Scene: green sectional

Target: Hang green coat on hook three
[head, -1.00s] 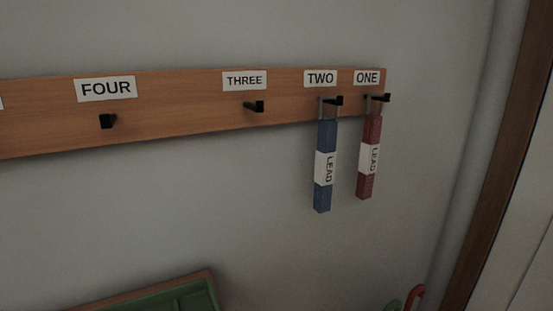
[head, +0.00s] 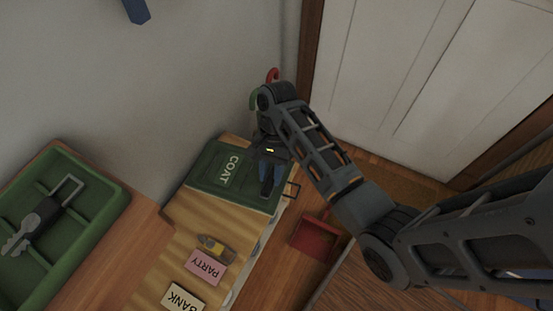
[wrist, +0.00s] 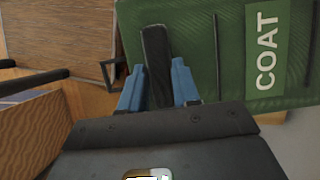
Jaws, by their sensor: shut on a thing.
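The green coat (head: 207,174) is a flat green panel with a COAT label, lying on the wooden surface near the wall in the head view. In the wrist view the coat (wrist: 220,60) fills the upper right. My gripper (head: 268,175) is over the coat's right part. In the wrist view my gripper's blue fingers (wrist: 157,85) are shut on the coat's dark grip bar (wrist: 157,60), one on each side. A thin dark wire loop (head: 292,190) sticks out past the coat's right edge. Hook three is out of view.
A green tray (head: 105,215) with keys stands at the left. PARTY (head: 206,267) and BANK (head: 183,297) cards lie on the surface. A blue lead's end (head: 136,10) hangs at the top. A white door (head: 420,70) is at right.

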